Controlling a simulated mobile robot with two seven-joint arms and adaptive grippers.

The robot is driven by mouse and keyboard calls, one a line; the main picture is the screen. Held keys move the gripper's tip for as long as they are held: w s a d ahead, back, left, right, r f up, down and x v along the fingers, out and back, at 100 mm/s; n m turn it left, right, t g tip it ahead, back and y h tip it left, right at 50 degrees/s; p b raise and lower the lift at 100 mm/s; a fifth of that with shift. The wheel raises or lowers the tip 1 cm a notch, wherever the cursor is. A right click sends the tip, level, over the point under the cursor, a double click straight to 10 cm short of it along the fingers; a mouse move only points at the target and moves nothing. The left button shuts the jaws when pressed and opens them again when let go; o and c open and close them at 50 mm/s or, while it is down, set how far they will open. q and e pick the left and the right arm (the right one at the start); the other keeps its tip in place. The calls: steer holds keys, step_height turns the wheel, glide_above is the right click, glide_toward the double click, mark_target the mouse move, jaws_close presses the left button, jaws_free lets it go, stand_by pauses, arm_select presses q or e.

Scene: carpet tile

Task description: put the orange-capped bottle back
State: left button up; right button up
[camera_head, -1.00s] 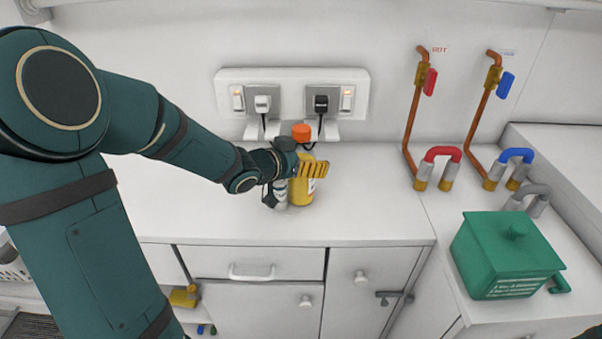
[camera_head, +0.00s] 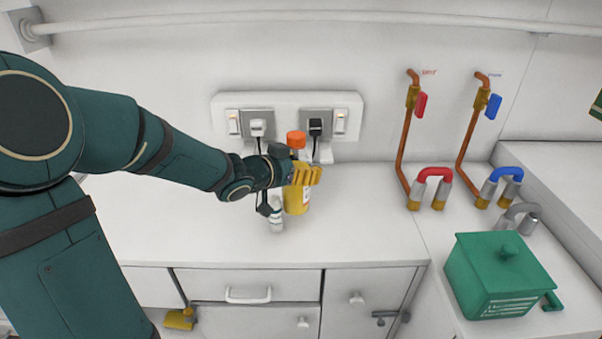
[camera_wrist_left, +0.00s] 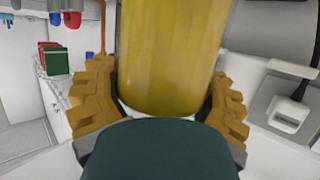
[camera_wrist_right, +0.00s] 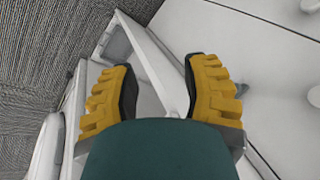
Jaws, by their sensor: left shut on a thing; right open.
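The orange-capped bottle (camera_head: 298,202) is yellow with a white label and stands out over the white counter, its orange cap (camera_head: 296,139) in front of the sockets. My left gripper (camera_head: 304,175) is shut around its upper body, and the fingers hide part of it. In the left wrist view the yellow bottle (camera_wrist_left: 170,50) fills the space between the fingers. It looks upright and slightly raised off the counter. My right gripper (camera_wrist_right: 160,88) is open and empty in the right wrist view; it is outside the head view.
A small grey-white bottle (camera_head: 276,216) stands close beside the yellow one, on its left. A socket panel (camera_head: 287,112) with plugs is behind. Copper taps (camera_head: 407,140) and a green lidded box (camera_head: 500,275) are at right. The counter's left and front are clear.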

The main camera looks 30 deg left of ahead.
mark_target(301, 132)
arm_select(q)
step_height(301, 132, up, 12)
steer(key=p, duration=0.6)
steer(key=shift+r, duration=0.25)
steer(key=shift+r+p, duration=0.55)
steer(key=shift+r, duration=0.05)
